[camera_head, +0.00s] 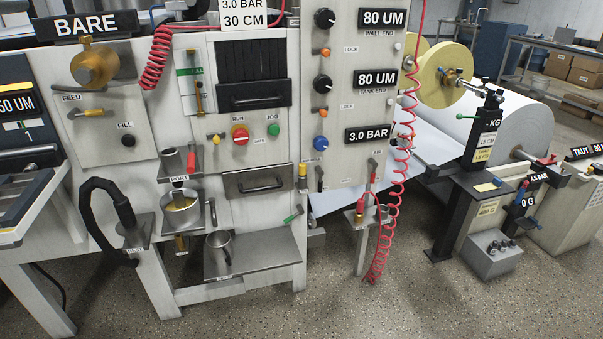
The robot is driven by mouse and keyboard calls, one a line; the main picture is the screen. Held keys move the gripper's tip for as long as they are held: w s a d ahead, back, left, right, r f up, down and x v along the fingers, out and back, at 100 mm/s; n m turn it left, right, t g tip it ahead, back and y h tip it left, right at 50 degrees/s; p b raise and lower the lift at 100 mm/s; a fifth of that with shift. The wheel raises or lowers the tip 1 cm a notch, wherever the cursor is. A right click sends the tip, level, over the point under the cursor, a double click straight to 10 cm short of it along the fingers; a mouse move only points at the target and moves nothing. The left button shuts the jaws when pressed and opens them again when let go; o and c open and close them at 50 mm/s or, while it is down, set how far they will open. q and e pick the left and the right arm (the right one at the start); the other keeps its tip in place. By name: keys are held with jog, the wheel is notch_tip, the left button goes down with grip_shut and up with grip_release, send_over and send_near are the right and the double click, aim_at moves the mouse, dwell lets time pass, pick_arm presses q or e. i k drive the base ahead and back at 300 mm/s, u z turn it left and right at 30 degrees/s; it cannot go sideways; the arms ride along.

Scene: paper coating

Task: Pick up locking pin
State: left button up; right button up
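I cannot tell for certain which part is the locking pin. Several small handled parts show: a red-handled piece (191,162) by the cup holder, a yellow-handled one (302,172) on the panel's edge, and a green-handled one (292,217) below it. A red-handled part (361,207) stands on the small pedestal shelf under the red coiled hose. Neither of my grippers is in view, and nothing is seen being held.
The coating machine's white front panel (345,80) fills the middle. A metal shelf (262,255) with a metal mug (218,250) juts out low. A red coiled hose (400,190) hangs at the right. A large paper roll (520,125) lies beyond. The speckled floor in front is clear.

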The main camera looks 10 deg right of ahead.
aim_at(303, 167)
jog(key=u, duration=0.6)
jog(key=i, duration=1.55)
jog(key=z, duration=0.65)
